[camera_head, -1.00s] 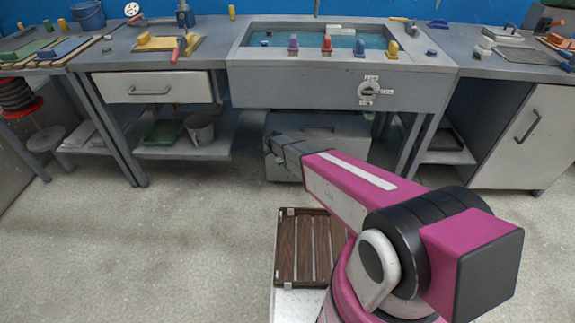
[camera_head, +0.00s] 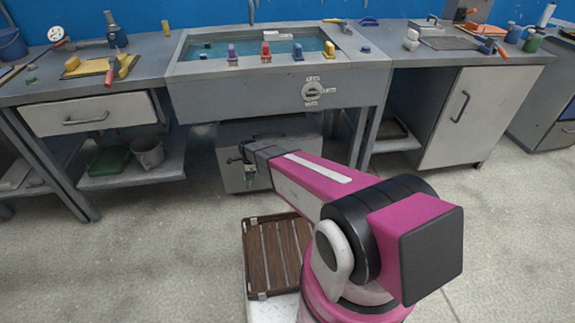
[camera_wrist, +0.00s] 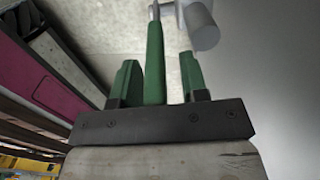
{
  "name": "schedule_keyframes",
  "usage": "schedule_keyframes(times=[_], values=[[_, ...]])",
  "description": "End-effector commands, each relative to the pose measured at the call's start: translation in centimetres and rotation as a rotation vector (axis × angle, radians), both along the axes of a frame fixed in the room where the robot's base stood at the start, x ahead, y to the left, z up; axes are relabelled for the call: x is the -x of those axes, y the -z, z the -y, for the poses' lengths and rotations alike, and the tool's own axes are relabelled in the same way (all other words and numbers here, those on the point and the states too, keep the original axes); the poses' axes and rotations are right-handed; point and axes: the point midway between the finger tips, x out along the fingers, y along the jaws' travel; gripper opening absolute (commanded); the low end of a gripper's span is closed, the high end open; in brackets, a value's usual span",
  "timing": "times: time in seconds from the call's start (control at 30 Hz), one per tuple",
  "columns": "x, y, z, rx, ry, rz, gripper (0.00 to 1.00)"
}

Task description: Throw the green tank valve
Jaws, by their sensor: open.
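The green tank valve shows in the wrist view as a green handle (camera_wrist: 155,70) on a thin metal rod, beside a grey cylindrical fitting (camera_wrist: 201,28). My gripper (camera_wrist: 158,62) is open, with one green finger on each side of the handle. Gaps show between the handle and both fingers. In the head view my gripper (camera_head: 240,159) is low, in front of the grey box (camera_head: 285,135) under the tank. A small green part (camera_head: 249,172) shows there, too small to tell whether it is handle or finger.
The tank (camera_head: 275,90) stands above, with several coloured knobs on its rim and a dial (camera_head: 315,93) on its front. A workbench with a drawer (camera_head: 90,112) is at left, a cabinet (camera_head: 460,105) at right. A slatted wooden crate (camera_head: 273,255) sits beside my arm.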

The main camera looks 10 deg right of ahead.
Motion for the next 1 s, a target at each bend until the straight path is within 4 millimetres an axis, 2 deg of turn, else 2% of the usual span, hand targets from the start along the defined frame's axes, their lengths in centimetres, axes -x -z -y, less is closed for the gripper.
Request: schedule_keyframes(times=[0.53, 1.0], values=[[0.0, 1.8, 3.3, -0.395, 0.003, -0.001, 0.40], [-0.1, 4.4, 5.4, -0.758, 0.002, -0.001, 0.40]])
